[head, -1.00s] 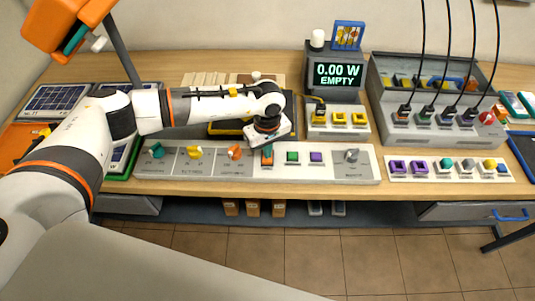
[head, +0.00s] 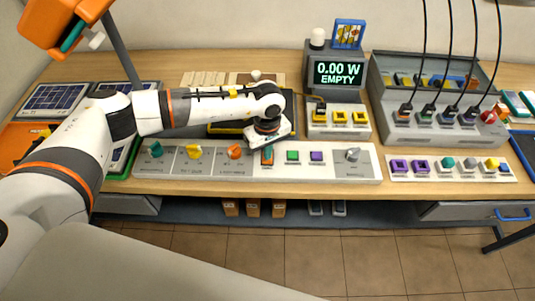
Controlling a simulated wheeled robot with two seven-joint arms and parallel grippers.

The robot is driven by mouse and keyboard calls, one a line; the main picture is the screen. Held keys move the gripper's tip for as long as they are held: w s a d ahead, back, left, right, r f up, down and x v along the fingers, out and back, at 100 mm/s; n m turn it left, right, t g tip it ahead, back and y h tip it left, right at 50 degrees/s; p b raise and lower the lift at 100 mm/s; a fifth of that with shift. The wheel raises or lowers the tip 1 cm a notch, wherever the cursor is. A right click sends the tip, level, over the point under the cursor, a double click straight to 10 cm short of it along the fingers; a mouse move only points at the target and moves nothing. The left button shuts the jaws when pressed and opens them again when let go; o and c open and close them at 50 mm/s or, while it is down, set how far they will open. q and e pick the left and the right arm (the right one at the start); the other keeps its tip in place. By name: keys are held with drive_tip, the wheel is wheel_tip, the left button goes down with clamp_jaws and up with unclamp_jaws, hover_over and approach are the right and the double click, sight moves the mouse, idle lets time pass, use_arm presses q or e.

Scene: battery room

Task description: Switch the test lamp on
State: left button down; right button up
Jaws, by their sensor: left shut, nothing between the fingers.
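An orange lamp head (head: 58,22) on a grey pole hangs over the left end of the bench, with a teal bar and a white knob at its edge. I cannot tell whether it is lit. A long control panel (head: 217,186) lies along the front of the bench. It carries teal, yellow and orange knobs, a green button (head: 292,156), a purple button (head: 316,157) and a grey knob (head: 352,155). My left gripper (head: 267,158) is shut and empty, pointing down at the panel just left of the green button. What lies under its fingertips is hidden. My right gripper is out of view.
A display (head: 338,73) reads "0.00 W EMPTY", with a white bulb-like cap (head: 317,38) on top. A grey cable box (head: 430,112) and a strip of coloured blocks (head: 448,176) stand right. Solar panels (head: 55,98) lie left, partly behind my arm.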

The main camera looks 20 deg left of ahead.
use_arm(q)
drive_tip(key=shift+f+b, duration=0.45)
drive_tip(key=shift+f, duration=0.05)
drive_tip(key=shift+r, duration=0.15)
drive_tip(key=shift+r+p, duration=0.6)
drive_tip(key=shift+r, duration=0.35)
drive_tip(key=shift+r+p, duration=0.95)
drive_tip(key=shift+r, duration=1.5)
